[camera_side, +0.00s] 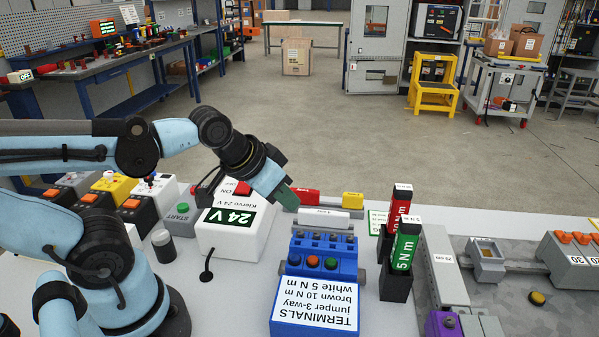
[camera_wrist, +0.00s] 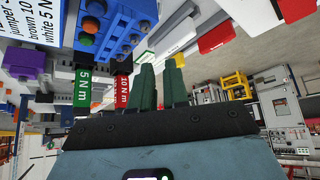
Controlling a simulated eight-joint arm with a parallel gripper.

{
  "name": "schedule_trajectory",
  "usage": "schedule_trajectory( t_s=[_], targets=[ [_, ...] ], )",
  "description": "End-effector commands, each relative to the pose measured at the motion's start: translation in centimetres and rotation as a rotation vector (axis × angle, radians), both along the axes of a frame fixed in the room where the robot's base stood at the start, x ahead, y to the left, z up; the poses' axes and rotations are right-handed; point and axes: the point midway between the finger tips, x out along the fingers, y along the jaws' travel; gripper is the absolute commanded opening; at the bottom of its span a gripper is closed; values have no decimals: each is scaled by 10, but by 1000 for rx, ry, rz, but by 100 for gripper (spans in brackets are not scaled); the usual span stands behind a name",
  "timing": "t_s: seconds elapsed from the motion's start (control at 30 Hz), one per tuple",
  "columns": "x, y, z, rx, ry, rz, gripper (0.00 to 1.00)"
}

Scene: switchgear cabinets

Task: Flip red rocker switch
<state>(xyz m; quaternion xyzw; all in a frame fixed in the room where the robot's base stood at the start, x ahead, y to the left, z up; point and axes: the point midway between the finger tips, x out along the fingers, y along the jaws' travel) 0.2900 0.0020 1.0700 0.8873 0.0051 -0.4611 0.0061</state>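The red rocker switch (camera_side: 242,188) sits on top of the white 24 V box (camera_side: 208,240), with ON and OFF lettering beside it. My arm passes close above and partly hides that part of the box. My gripper (camera_side: 286,198) is to the right of the switch, above the table and apart from it, pointing down and right. In the wrist view my two green fingers (camera_wrist: 159,66) have a narrow gap between them with nothing held. A red part (camera_wrist: 294,9) shows at that view's upper right edge; I cannot tell whether it is the switch.
A blue terminal block (camera_side: 322,258) stands right of the box. Red and green torque tools (camera_side: 405,245) stand upright in black holders further right. A black toggle lever (camera_side: 207,265) is in front of the box. A green START button box (camera_side: 182,218) is to its left.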

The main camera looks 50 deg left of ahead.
Motion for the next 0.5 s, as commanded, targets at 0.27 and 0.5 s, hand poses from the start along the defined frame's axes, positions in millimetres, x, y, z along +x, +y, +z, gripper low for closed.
schedule_trajectory(
  t_s=[0.27, 0.5],
  targets=[
    [8, 60, 29, -64, 215, 271, 58],
    [0, 128, 57, -176, 463, 595, 60]
  ],
)
